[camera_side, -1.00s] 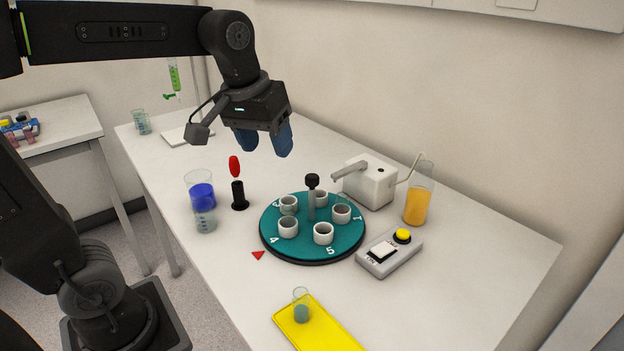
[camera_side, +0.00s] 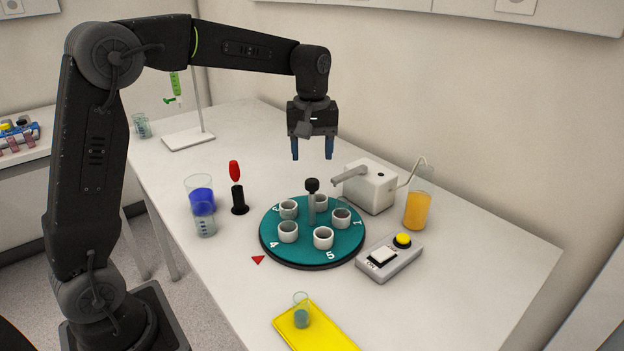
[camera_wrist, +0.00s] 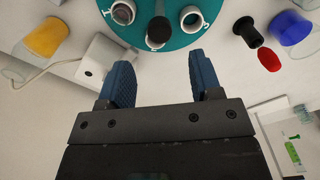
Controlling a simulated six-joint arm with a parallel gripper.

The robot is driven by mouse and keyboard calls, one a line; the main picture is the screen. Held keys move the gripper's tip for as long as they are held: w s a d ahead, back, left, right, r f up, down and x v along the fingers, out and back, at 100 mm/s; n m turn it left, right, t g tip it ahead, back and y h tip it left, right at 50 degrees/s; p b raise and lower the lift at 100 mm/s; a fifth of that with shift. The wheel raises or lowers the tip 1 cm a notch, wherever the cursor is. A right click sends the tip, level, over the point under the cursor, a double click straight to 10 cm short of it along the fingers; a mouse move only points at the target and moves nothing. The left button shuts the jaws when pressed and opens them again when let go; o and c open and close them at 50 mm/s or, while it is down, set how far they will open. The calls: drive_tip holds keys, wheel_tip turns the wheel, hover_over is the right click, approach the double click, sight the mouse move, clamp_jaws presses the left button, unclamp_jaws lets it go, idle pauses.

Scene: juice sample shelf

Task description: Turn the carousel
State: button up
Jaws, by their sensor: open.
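The teal carousel (camera_side: 290,247) is a round turntable on the white table, with numbers on its rim and several white cups on it. A post with a black knob (camera_side: 312,185) stands upright at its middle. In the wrist view the carousel (camera_wrist: 178,36) is cut off at the top edge, and the knob (camera_wrist: 159,30) shows near its middle. My gripper (camera_side: 312,155) is open and empty, its blue fingers pointing down. It hangs in the air above the knob, touching nothing. In the wrist view the fingers (camera_wrist: 162,85) are wide apart, below the carousel in the picture.
A white dispenser (camera_side: 371,188) with a spout stands right behind the carousel, beside a beaker of orange juice (camera_side: 417,209). A button box (camera_side: 389,257) is at right. A red-topped black stand (camera_side: 238,192) and a blue beaker (camera_side: 201,198) are left. A red triangle (camera_side: 258,260) marks the table.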

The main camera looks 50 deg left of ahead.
sight(312, 181)
wheel_tip(312, 181, down, 7)
drive_tip(key=shift+f, duration=0.2)
drive_tip(key=shift+c, duration=0.2)
clamp_jaws()
idle(0.5)
